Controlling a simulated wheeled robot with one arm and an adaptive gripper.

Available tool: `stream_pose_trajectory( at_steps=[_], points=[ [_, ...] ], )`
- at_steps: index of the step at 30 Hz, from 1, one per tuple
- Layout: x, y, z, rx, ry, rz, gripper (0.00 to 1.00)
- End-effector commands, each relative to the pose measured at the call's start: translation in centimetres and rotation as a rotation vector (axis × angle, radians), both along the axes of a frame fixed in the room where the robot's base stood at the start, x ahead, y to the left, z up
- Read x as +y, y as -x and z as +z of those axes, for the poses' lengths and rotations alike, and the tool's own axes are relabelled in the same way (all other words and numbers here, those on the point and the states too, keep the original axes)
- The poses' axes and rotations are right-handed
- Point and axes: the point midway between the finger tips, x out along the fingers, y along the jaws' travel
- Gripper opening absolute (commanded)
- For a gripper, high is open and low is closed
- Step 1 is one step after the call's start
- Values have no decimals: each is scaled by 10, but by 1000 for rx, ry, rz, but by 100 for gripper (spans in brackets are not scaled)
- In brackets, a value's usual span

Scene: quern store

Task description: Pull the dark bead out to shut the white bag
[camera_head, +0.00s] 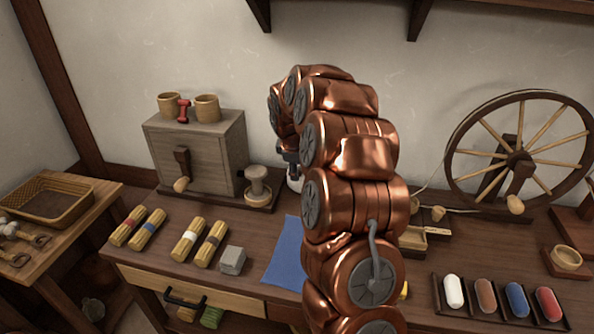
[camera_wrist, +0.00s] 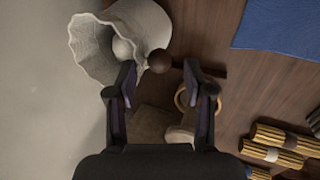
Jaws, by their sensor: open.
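The white bag (camera_wrist: 150,22) is at the upper left of the wrist view, its wide mouth open. A pale round thing (camera_wrist: 122,48) shows in its mouth. The dark bead (camera_wrist: 160,62) is a small brown ball at the bag's near edge. My gripper (camera_wrist: 160,74) is open, with a finger on each side of the bead in the picture. I cannot tell whether the bead is fully between the fingertips or just beyond them. In the head view my gripper (camera_head: 290,158) is mostly hidden by my arm, and only a white sliver of the bag (camera_head: 294,184) shows below it.
A wooden spool (camera_head: 257,185) stands close to my gripper, beside a grey box (camera_head: 196,150) bearing two cups. A blue cloth (camera_head: 284,254), several tied bundles (camera_head: 188,240) and a grey block (camera_head: 232,260) lie nearer. A spinning wheel (camera_head: 519,160) stands at right.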

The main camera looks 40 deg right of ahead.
Motion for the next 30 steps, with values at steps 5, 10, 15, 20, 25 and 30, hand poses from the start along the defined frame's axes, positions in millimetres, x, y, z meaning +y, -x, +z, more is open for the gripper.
stream_pose_trajectory(
  at_steps=[5, 10, 15, 20, 25, 30],
  points=[
    [-4, -4, -15, 0, -1, -1, 52],
    [-5, -4, -17, -1, -1, -1, 52],
    [-5, -4, -16, -2, 0, -1, 45],
    [-5, -4, -16, 0, 0, -1, 28],
    [-5, -4, -16, -1, -1, -1, 10],
    [-5, -4, -16, 0, 0, -1, 0]
  ],
)
